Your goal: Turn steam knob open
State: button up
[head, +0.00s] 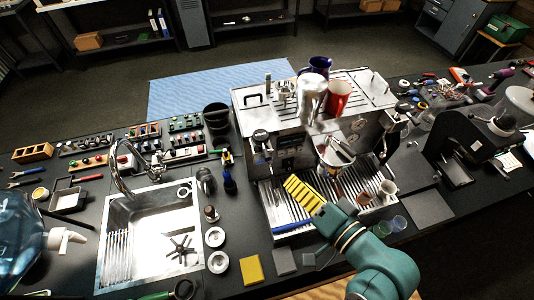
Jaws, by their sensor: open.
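The steel espresso machine (375,92) stands right of centre on the dark bench. A rounded dark and silver knob-like part (261,136) shows at its front left; I cannot tell whether this is the steam knob or how far it is turned. The front right side is crowded and no knob reads clearly there. My teal arm reaches in from the lower right. My gripper (301,192), at the arm's end, shows as a yellow ribbed part over the machine's drip grate (277,213). It is open, apart from the knob-like part, and its fingertips are not clear.
A red cup (338,96) and a steel jug (312,92) stand on the machine. A sink (151,232) with a curved tap lies left. A dark grinder-like machine (470,140) stands right. Small cups crowd the grate's right side.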

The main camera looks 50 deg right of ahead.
aim_at(268, 155)
jog(key=p+x, duration=0.2)
jog(key=x, duration=1)
jog(key=shift+w, duration=0.15)
jog(key=shift+c, duration=0.4)
